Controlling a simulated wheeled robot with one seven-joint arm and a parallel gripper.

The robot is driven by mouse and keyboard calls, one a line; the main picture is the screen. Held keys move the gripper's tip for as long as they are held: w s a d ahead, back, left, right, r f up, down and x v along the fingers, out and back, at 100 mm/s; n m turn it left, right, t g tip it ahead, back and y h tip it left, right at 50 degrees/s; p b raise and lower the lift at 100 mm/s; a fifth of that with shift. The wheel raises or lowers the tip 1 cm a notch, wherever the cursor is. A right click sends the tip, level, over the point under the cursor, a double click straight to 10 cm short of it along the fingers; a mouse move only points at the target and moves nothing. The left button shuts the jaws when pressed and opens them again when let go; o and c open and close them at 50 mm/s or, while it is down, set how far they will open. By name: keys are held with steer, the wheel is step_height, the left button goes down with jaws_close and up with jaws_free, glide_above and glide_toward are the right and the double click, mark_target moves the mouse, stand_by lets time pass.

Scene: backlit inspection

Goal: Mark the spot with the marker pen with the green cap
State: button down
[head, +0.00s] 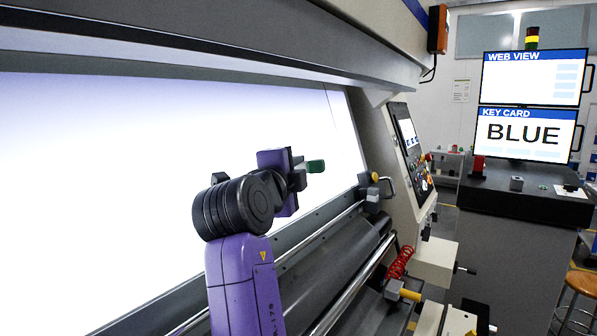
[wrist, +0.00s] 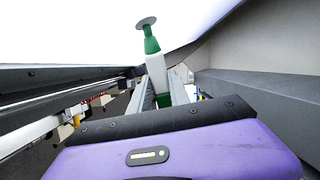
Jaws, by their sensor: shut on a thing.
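My gripper (head: 297,172) is shut on the marker pen and holds it in front of the bright panel. In the head view the pen's green end (head: 315,166) sticks out to the right of the jaws. In the wrist view the pen (wrist: 157,72) has a white body with green at both visible ends, and points away from the gripper. A small grey disc (wrist: 146,21) shows at its far end; I cannot tell whether it touches the pen. No separate spot can be made out on the panel in the head view.
The backlit panel (head: 90,190) fills the left, with rollers (head: 345,265) along its lower edge. A control panel (head: 412,150) stands right of it. Farther right, a screen (head: 525,133) reads "KEY CARD BLUE" above a dark counter (head: 520,185) with small items.

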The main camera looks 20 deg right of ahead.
stand_by(0.4)
steer(key=s+d+r, duration=0.2)
steer(key=s+d, duration=0.2)
steer(key=s, duration=0.1)
steer(key=shift+s+r, duration=0.15)
stand_by(0.5)
steer(key=shift+s, duration=0.1)
stand_by(0.3)
